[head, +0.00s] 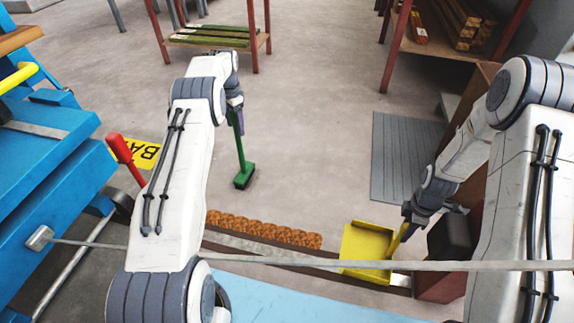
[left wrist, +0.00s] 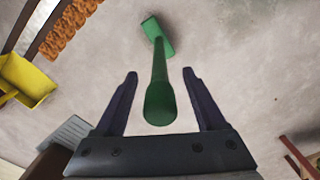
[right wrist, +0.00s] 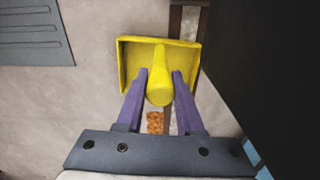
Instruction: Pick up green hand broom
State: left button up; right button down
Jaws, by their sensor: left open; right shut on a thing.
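The green hand broom (head: 241,160) shows in the head view just below my left gripper (head: 235,103), with its head low near the floor and its handle pointing up. In the left wrist view the broom handle (left wrist: 160,95) lies between the two open fingers of my left gripper (left wrist: 162,85), with a gap on each side. My right gripper (right wrist: 160,78) is shut on the handle of a yellow dustpan (right wrist: 133,60). The dustpan also shows in the head view (head: 365,243), and my right gripper (head: 408,212) is at its right side.
A blue machine (head: 60,190) with a red-handled lever (head: 119,148) stands at the left. A row of brown material (head: 262,230) lies along a rail on the floor. A grey ridged mat (head: 400,155) and racks are further back. Open floor surrounds the broom.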

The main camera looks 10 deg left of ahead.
pick_arm(q)
grip_shut()
jog(key=shift+r, duration=0.1)
dwell(1.2)
